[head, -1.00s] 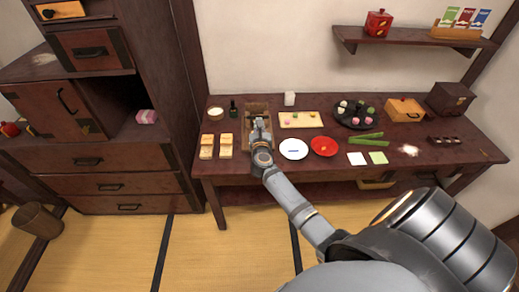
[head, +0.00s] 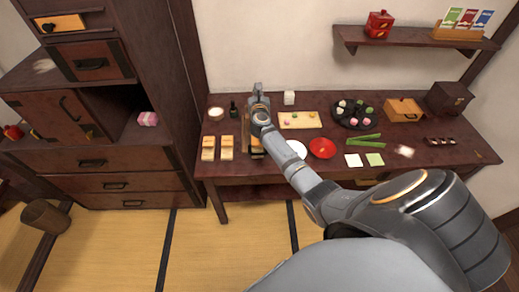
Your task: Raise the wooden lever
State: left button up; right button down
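My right gripper (head: 258,92) is at the end of the arm that comes in from the lower right. It is over the back edge of the dark table, near the wall, pointing up in the picture. Its fingers are too small to tell open from shut. A wooden frame (head: 245,133) lies under my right gripper and forearm, mostly hidden by them. I cannot make out a lever, which may be behind the arm. Something orange and pale shows at the frame's front. My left gripper is not in view.
Two orange-topped blocks (head: 208,149) stand left of the frame, with a dark bottle (head: 233,109) and a round cup (head: 216,113) behind. A white plate (head: 297,149), red plate (head: 322,148) and pale board (head: 300,120) lie to the right. A shelf (head: 410,38) hangs above.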

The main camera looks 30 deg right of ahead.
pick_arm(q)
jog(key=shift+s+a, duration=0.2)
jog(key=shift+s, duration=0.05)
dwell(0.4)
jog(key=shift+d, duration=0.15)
